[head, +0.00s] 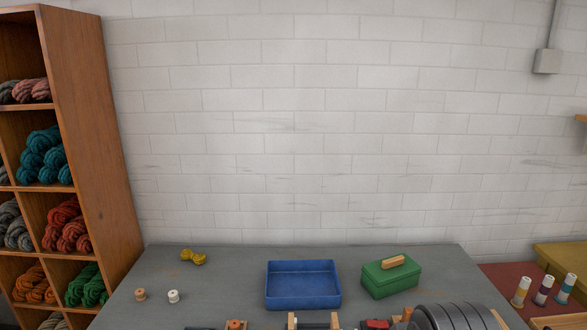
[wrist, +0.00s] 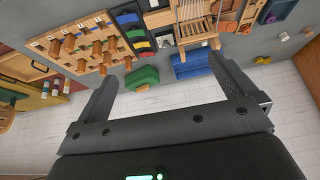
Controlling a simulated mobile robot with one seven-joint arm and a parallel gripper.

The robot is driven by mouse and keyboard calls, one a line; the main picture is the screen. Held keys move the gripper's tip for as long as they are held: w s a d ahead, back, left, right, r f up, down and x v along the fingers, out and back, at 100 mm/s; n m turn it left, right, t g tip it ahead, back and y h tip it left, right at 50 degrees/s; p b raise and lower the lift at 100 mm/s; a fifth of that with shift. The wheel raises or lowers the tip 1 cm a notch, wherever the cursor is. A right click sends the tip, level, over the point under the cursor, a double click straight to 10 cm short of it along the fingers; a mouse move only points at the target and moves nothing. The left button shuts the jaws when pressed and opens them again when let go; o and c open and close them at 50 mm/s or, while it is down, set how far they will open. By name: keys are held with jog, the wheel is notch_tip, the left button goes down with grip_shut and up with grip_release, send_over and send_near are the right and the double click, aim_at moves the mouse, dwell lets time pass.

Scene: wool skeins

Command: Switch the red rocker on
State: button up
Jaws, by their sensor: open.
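A small red part (head: 377,324), which may be the red rocker, shows at the bottom edge of the head view, just in front of the gap between the blue tray and the green box. It is cut off by the frame, so its on or off position cannot be told. My gripper (wrist: 162,68) shows in the wrist view with its two dark fingers wide apart and nothing between them. It is out of the head view.
A blue tray (head: 302,302) and a green box (head: 391,279) with a wooden handle stand on the grey bench (head: 220,280). Dark curved bands (head: 455,318) rise at front right. A wool shelf (head: 90,130) stands far left.

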jog(key=shift+c, duration=0.6)
